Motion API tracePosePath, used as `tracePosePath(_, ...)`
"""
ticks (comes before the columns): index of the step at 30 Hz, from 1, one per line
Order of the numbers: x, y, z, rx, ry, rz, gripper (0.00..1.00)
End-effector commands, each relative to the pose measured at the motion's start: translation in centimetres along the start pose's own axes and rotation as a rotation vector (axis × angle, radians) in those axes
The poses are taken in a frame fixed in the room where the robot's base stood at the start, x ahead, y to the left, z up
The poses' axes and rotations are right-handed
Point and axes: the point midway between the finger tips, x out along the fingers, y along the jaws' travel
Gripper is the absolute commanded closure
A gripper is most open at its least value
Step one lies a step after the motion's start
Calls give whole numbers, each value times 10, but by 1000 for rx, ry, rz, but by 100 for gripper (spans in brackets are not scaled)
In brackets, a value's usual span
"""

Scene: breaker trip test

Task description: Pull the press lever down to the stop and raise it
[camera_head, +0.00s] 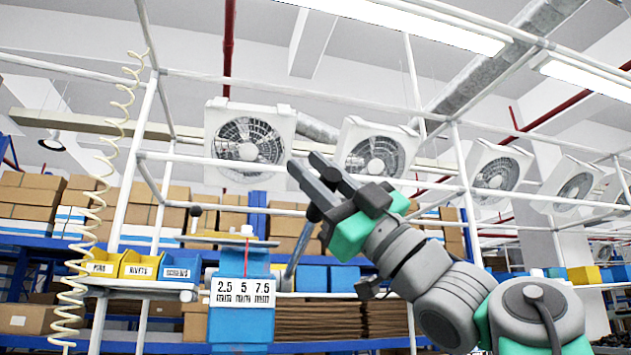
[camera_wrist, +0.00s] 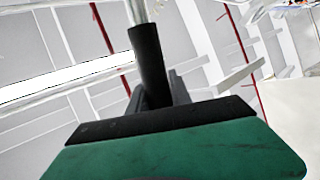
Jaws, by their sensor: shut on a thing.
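My gripper (camera_head: 306,168) is shut on the lever's black grip, above and right of the press. In the wrist view the black grip (camera_wrist: 151,65) sits between the dark fingers, with the metal rod (camera_wrist: 137,11) running out at the top. The fingers partly hide the grip.
Yellow bins (camera_head: 138,265) and a blue bin (camera_head: 181,270) sit on a shelf left of the press. A coiled cream hose (camera_head: 97,190) hangs at the left. White frame tubes (camera_head: 462,190) cross around my arm. Boxes and fans stand behind.

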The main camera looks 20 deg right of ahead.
Motion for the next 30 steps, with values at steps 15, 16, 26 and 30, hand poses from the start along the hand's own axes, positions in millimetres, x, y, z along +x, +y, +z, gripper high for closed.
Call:
tracePosePath(15, -2, -2, 2, 0, 1, -2, 65)
tracePosePath(16, -2, -2, 2, 0, 1, -2, 63)
tracePosePath(26, -2, -1, 1, -2, 3, -1, 53)
tracePosePath(30, -14, -2, 2, -6, 0, 1, 53)
